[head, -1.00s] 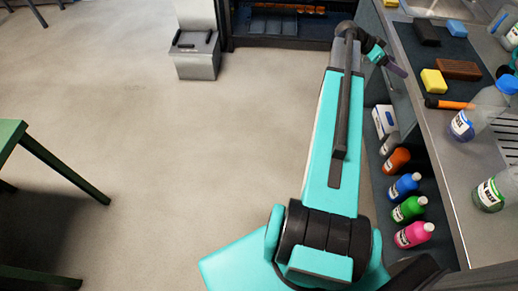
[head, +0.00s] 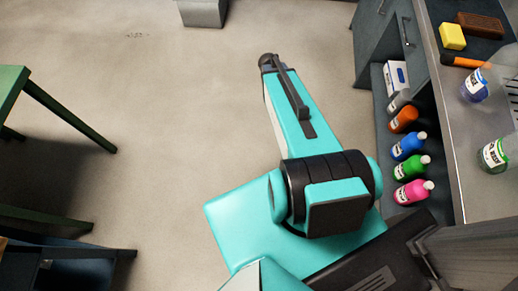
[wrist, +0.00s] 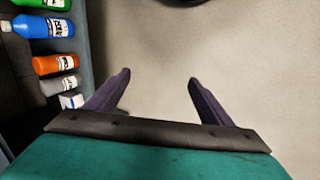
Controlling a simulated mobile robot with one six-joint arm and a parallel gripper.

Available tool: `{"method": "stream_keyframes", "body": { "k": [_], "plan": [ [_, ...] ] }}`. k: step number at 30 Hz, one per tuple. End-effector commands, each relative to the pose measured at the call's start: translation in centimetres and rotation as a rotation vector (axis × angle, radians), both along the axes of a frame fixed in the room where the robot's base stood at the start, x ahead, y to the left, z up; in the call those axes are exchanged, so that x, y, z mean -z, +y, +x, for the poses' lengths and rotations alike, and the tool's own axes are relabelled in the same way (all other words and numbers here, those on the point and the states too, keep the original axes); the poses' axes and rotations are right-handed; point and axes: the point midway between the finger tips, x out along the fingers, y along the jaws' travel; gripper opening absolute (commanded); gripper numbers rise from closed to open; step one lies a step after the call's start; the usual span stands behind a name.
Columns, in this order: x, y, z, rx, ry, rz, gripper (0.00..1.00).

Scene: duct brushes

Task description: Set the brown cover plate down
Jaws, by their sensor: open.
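No brown cover plate can be made out in any view. My gripper (wrist: 160,88) shows in the wrist view, with its two dark fingers spread apart and nothing between them. Bare floor lies beyond the fingertips. In the head view my gripper is hidden behind my own arm.
A counter (head: 445,130) runs along the right, with a yellow sponge (head: 453,36), a brown block (head: 481,26) and clear bottles on it. Several coloured bottles (head: 408,146) stand on the shelf below. A green table (head: 12,85) is at the left. The floor (head: 170,120) between is clear.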

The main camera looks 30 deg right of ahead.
Motion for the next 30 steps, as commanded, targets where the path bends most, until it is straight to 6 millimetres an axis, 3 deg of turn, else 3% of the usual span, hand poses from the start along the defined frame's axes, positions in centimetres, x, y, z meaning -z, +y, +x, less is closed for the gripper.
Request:
{"method": "stream_keyframes", "body": {
  "k": [1,6,15,21,30],
  "plan": [
    [1.2,2.4,-1.2,-0.048,0.028,0.045,0.75],
    [4.5,9.4,-4.9,-0.199,0.111,0.195,0.75],
    [8.4,19.4,-12.9,-0.436,0.242,0.443,0.75],
    [9.3,22.5,-16.1,-0.517,0.284,0.534,0.75],
    [9.4,23.0,-16.6,-0.529,0.291,0.548,0.75]
  ]
}}
